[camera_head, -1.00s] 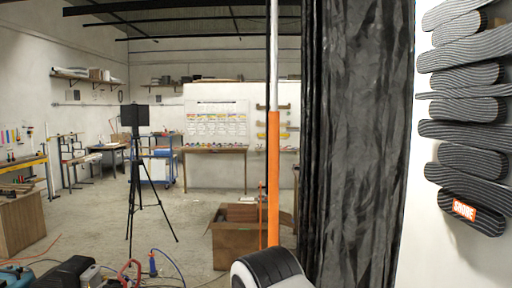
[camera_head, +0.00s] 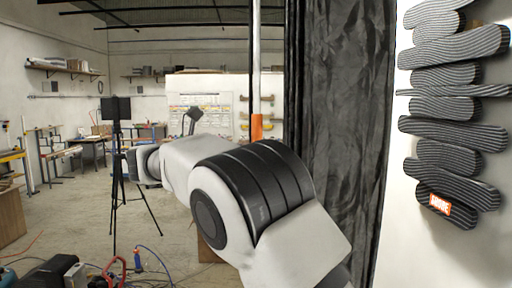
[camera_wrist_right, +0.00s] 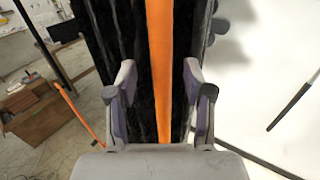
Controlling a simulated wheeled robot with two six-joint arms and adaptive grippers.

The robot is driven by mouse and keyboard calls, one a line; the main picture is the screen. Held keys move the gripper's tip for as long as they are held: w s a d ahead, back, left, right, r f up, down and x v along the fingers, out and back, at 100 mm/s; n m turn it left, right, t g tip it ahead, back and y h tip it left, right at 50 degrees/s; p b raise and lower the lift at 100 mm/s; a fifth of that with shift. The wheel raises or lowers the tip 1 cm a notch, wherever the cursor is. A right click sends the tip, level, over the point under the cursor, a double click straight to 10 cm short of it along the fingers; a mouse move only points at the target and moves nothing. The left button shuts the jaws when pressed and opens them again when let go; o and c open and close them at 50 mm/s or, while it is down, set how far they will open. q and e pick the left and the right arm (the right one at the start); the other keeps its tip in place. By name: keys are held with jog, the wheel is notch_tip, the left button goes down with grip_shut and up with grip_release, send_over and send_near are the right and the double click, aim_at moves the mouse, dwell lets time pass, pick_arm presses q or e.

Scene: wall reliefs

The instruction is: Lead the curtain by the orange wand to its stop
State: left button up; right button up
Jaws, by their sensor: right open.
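The orange wand (camera_head: 256,127) hangs at the left edge of the black curtain (camera_head: 340,120). In the head view my right arm covers its lower part. In the right wrist view the wand (camera_wrist_right: 160,65) runs upright between the two fingers of my right gripper (camera_wrist_right: 162,92). Those fingers are open, with a gap on each side of the wand. The dark curtain folds (camera_wrist_right: 110,30) are close behind it. How deep the wand sits between the fingers is hard to tell. My left gripper is in neither view.
Wavy striped reliefs (camera_head: 455,125) with an orange label hang on the white wall at right. A black tripod (camera_head: 117,165) stands at left, with cables and tools (camera_head: 110,270) on the floor. A brown box (camera_wrist_right: 35,112) stands left of the gripper in the wrist view.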

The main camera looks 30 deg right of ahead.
jog(key=d+p, duration=0.1)
jog(key=d, duration=0.3)
jog(key=shift+d, duration=0.35)
jog(key=shift+w, duration=0.1)
jog(key=c, duration=0.4)
grip_shut()
